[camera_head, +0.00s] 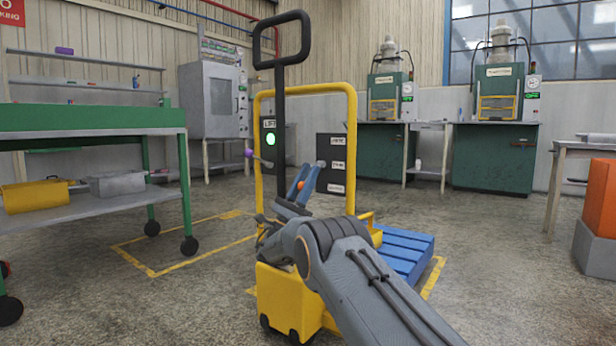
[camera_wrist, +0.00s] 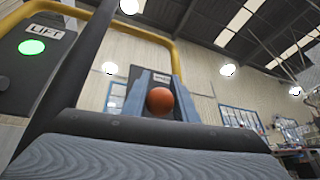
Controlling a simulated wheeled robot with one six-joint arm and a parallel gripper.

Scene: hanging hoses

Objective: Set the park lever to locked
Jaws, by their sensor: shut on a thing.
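A yellow-framed pallet lifter (camera_head: 285,300) stands in front of me, with a dark plate (camera_head: 330,170) on the right of its frame. The plate carries three small white labels, too small to read surely. My gripper (camera_head: 303,178) is in front of the plate's left side, its blue fingers shut on an orange ball knob (camera_head: 301,184), which I take for the park lever's knob. In the wrist view the knob (camera_wrist: 160,101) sits between the fingers (camera_wrist: 158,88). The lever's shaft is hidden, so its position is unclear.
A blue pallet (camera_head: 405,250) lies right of the lifter. A green bench (camera_head: 90,120) stands left.

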